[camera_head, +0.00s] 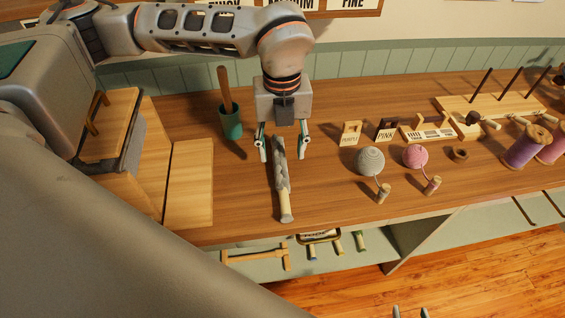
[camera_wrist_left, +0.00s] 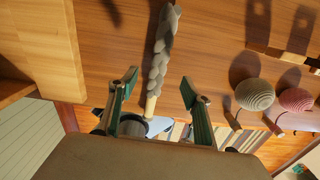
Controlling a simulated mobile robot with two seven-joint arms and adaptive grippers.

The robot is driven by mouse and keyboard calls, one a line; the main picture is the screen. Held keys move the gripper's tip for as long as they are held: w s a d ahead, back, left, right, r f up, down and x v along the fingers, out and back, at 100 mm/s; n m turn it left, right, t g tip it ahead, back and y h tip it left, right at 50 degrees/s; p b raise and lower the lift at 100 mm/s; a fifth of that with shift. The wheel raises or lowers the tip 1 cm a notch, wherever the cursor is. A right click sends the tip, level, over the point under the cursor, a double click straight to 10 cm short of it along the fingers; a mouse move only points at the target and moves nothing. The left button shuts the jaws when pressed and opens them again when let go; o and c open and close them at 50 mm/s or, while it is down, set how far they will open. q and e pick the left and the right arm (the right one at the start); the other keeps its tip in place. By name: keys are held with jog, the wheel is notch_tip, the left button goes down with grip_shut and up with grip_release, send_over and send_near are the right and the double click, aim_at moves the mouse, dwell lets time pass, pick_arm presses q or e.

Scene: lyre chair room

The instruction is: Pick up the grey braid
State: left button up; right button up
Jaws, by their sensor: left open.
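The grey braid (camera_head: 281,172) lies on the wooden workbench, running from back to front, with a pale wooden end near the front edge. In the left wrist view the braid (camera_wrist_left: 160,58) runs down between the fingertips, its pale end lowest. My left gripper (camera_head: 283,151) is open and points down over the braid's back part, one finger on each side. I see no grip on the braid; whether the fingers reach the bench's height is unclear. My right gripper (camera_head: 410,312) shows only its two separated fingertips at the bottom edge, with nothing visible between them.
A green cup (camera_head: 231,122) with a wooden stick stands left of the gripper. A grey yarn ball (camera_head: 370,160) and a pink yarn ball (camera_head: 415,156) sit to the right, near small signs. Spools (camera_head: 524,150) stand further right. A pale board (camera_head: 190,180) lies left.

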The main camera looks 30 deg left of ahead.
aim_at(280, 161)
pick_arm(q)
jog(key=f, duration=0.5)
jog(key=shift+w+a+f, duration=0.2)
jog(key=shift+a, duration=0.15)
jog(key=c, duration=1.2)
